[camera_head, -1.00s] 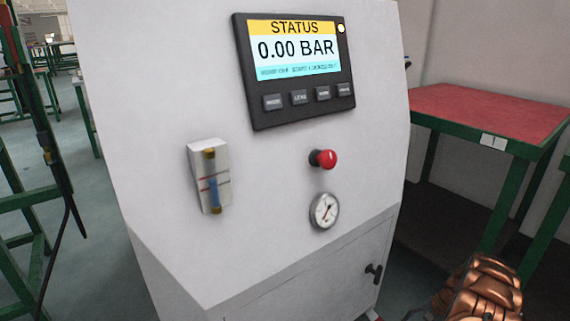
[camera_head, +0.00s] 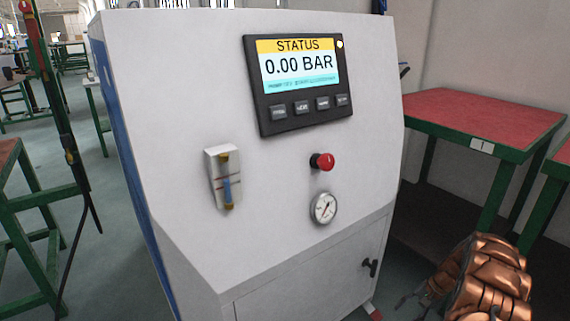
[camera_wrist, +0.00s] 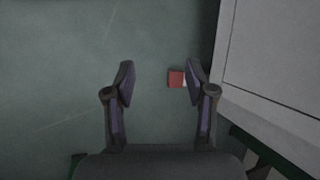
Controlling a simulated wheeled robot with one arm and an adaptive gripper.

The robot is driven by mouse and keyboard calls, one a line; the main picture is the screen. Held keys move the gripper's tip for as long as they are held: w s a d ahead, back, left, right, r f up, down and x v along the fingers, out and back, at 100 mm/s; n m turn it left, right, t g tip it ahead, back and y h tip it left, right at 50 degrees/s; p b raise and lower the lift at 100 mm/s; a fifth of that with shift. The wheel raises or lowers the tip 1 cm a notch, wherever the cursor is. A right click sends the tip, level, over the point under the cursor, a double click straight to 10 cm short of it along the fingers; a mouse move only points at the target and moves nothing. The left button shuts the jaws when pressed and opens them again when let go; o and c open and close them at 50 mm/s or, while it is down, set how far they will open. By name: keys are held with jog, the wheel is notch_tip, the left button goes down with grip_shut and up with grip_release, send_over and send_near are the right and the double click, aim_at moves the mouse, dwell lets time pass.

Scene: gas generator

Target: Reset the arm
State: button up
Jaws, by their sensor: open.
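My arm shows as copper-coloured links at the lower right of the head view, with my gripper (camera_head: 418,294) small and dark at its end, low in front of the machine's right side. In the wrist view my gripper (camera_wrist: 160,85) is open and empty, its two fingers spread apart and pointing down over the green-grey floor (camera_wrist: 60,60). A small red block-like foot (camera_wrist: 176,78) lies on the floor beside the right finger in that view. Nothing is between the fingertips that I can see as held.
The white generator cabinet (camera_head: 170,110) fills the middle, with a screen (camera_head: 300,80) reading 0.00 BAR, a red button (camera_head: 322,161), a gauge (camera_head: 323,207) and a door handle (camera_head: 370,266). A red-topped table (camera_head: 480,120) stands at right. Floor at left is partly open.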

jog(key=s+a+r+n+g+h+p, duration=0.15)
jog(key=s+a+r+p, duration=0.35)
jog(key=r, duration=1)
jog(key=s+a+r+n+p, duration=0.25)
jog(key=a+r+p, duration=0.45)
jog(key=r, duration=0.8)
jog(key=s+a+r+n+p, duration=0.1)
jog(key=s+a+r+p, duration=0.45)
jog(key=r, duration=0.85)
jog(key=s+a+r+n+h+p, duration=0.2)
jog(key=s+r+p, duration=0.8)
jog(key=s+r, duration=0.3)
jog(key=s+a+r+n+h+p, duration=0.2)
jog(key=s+r+p, duration=0.8)
jog(key=s+r, duration=0.4)
jog(key=shift+s, duration=0.3)
